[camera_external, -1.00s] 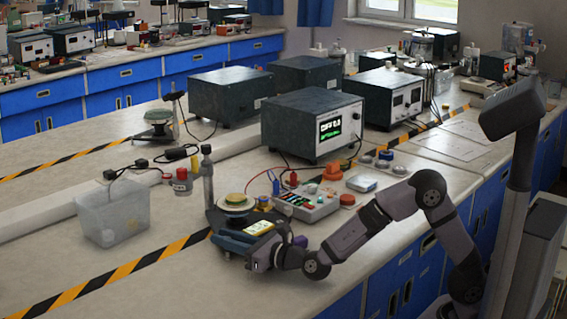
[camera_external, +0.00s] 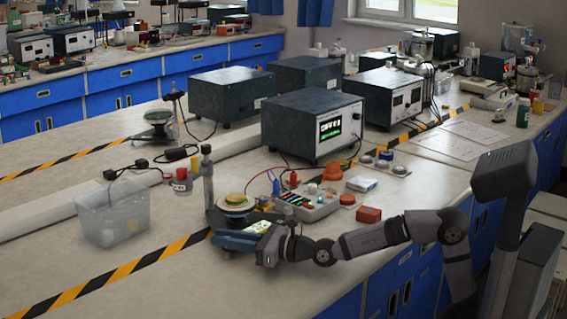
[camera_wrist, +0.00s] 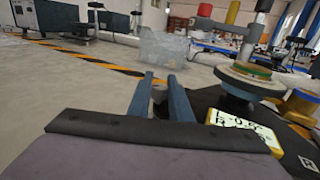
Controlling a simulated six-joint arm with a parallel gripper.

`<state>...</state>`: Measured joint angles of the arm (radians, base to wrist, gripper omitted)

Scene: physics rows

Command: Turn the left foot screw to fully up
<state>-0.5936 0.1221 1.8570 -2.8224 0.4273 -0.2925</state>
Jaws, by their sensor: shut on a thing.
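The levelling instrument has a black base plate (camera_wrist: 225,110), a round platform with a green and yellow top (camera_external: 235,199), and a small lit readout (camera_wrist: 242,132). The readout shows L and R lines; the digits are too blurred to read surely. My gripper (camera_external: 224,240) is at the near left edge of the base. In the wrist view, its two blue-grey fingers (camera_wrist: 158,85) are shut on a small grey knob (camera_wrist: 158,95), apparently the left foot screw, mostly hidden between them.
A grey post (camera_external: 207,178) stands behind the platform. A control box (camera_external: 305,204) with buttons and a red block (camera_external: 368,214) lie to the right. A clear bin (camera_external: 113,212) stands left.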

